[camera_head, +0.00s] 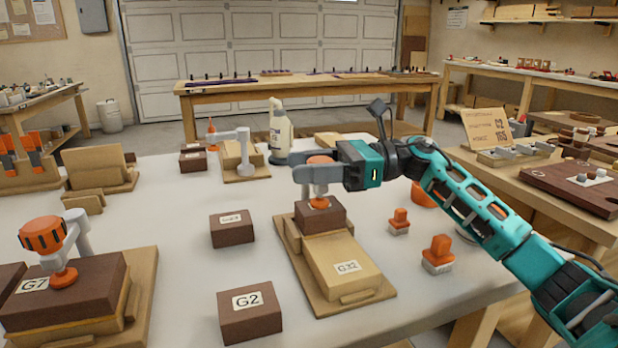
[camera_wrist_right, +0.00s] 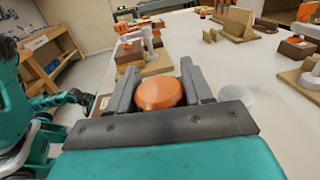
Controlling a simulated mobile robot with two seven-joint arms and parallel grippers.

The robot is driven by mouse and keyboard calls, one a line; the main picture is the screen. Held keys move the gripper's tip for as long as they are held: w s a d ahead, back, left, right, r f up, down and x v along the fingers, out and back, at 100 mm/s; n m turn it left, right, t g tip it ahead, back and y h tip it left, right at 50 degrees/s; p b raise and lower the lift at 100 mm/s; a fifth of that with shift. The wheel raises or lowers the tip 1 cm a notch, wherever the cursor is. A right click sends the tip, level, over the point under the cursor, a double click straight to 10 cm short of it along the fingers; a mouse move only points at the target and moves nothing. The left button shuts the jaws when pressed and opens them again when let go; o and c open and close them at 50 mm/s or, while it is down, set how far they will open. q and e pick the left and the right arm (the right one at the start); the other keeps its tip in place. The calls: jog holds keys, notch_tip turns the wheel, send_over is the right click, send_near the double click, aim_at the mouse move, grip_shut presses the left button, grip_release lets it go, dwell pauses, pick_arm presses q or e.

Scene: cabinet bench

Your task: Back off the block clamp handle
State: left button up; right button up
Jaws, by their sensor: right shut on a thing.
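The block clamp's orange handle (camera_head: 320,160) stands above a dark brown block (camera_head: 322,215) at the end of a wooden fixture (camera_head: 380,291). An orange foot shows on top of that block. My right gripper (camera_head: 316,173) comes in from the right, with its fingers on either side of the handle, shut on it. In the right wrist view, the round orange handle (camera_wrist_right: 160,93) sits between the two grey fingers. The fingers hide part of the clamp. My left arm seems to show small at the left of the right wrist view; its jaws are unclear.
A wooden block labelled G32 (camera_head: 343,264) lies on the same fixture. Loose brown blocks (camera_head: 250,312) (camera_head: 232,229) stand to its left, and orange-handled stamps (camera_head: 438,254) (camera_head: 399,221) to its right. Another clamp (camera_head: 45,240) is at front left. A white bottle (camera_head: 280,132) stands behind.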

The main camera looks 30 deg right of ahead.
jog(key=shift+s+a+r+n+g+y, duration=0.1)
jog(key=shift+n+g+y, duration=0.55)
jog(key=shift+g, duration=0.75)
jog(key=shift+n, duration=0.25)
jog(key=o, duration=1)
jog(key=v, duration=1.3)
jog(key=shift+r+p, duration=0.15)
jog(key=shift+p, duration=0.25)
jog(key=shift+a, duration=0.1)
